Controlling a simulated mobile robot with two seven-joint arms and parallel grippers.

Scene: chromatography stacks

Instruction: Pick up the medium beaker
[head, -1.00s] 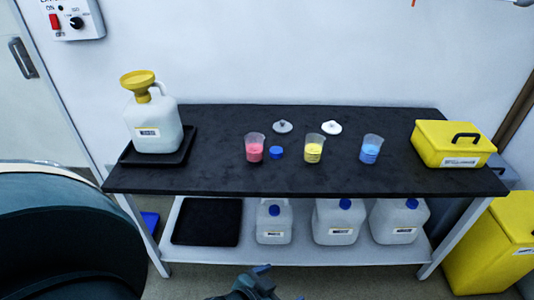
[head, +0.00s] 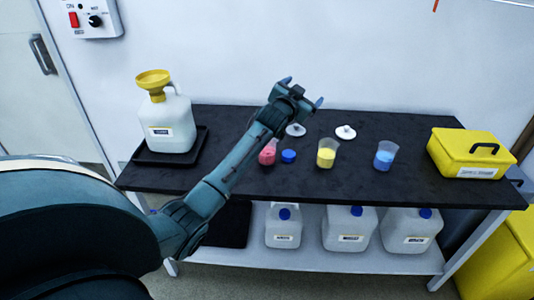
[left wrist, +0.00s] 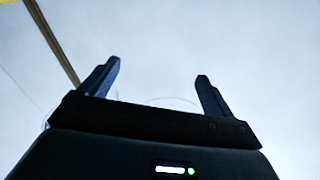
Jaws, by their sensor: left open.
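Three beakers stand in a row on the black bench top: one with pink liquid (head: 268,154), one with yellow liquid (head: 326,156) and one with blue liquid (head: 384,158). They look close in size; I cannot tell which is the medium one. My left gripper (head: 303,92) is open, raised above the back of the bench, with its fingers toward the wall. My left forearm partly covers the pink beaker's left side. In the left wrist view the open fingers (left wrist: 157,69) face a pale surface, with a faint curved outline behind them. My right gripper is not in view.
A blue cap (head: 288,156) lies beside the pink beaker, and two pale round pieces (head: 296,130) (head: 345,132) lie behind. A jug with a yellow funnel (head: 166,125) stands on a black tray at left. A yellow case (head: 468,153) sits at right.

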